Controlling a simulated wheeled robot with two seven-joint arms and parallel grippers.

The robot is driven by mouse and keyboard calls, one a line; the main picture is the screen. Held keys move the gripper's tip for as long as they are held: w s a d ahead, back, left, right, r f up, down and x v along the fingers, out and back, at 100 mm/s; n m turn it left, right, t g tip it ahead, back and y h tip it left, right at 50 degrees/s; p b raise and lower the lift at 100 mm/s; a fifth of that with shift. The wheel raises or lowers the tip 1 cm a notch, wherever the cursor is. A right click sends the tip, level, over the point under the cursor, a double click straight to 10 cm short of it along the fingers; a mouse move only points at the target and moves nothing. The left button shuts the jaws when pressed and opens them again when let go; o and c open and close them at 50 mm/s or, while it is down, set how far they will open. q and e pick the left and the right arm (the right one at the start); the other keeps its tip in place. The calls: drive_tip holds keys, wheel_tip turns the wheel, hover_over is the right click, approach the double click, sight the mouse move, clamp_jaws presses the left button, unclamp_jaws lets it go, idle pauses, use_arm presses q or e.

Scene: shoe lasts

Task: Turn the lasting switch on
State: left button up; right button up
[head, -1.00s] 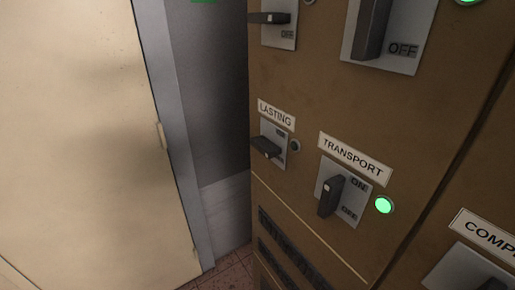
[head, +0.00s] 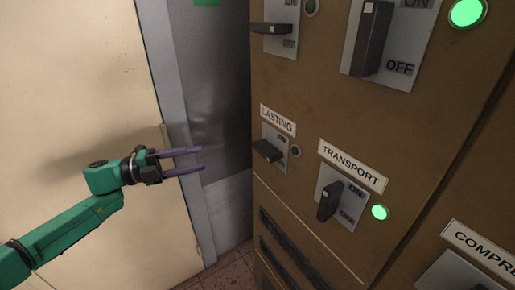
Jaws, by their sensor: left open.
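The lasting switch (head: 268,151) is a dark lever on a small grey plate, under a white LASTING label (head: 278,119) on the brown cabinet. Its lever sticks out sideways to the left, and the round lamp (head: 296,151) beside it is dark. My left gripper (head: 202,158) is at the left, level with the switch and a short way left of it in the picture. Its two purple fingers are apart, point right and hold nothing. My right gripper is not in view.
The transport switch (head: 328,201) has its lever upright beside a lit green lamp (head: 380,212). More switches sit above, and a COMPRE... label (head: 480,248) is at lower right. A beige door or panel (head: 70,90) stands behind my left arm. A gap shows left of the cabinet.

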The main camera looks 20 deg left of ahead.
sight(259, 152)
use_arm(q)
drive_tip(key=w+d+p, duration=0.1)
drive_tip(key=d, duration=0.4)
drive_tip(key=w+d+r+m+g+p, duration=0.1)
drive_tip(key=w+d+p, duration=0.1)
drive_tip(key=d, duration=0.2)
drive_tip(key=w+d+r+m+p, duration=0.1)
drive_tip(key=w+d, duration=0.1)
drive_tip(key=d, duration=0.3)
drive_tip(key=shift+d+r+g+h, duration=0.1)
drive_tip(key=shift+d+g+h, duration=0.25)
drive_tip(key=shift+g+h, duration=0.05)
drive_tip(key=shift+w+d, duration=0.15)
drive_tip(key=shift+d, duration=0.2)
drive_tip(key=shift+f, duration=0.2)
clamp_jaws()
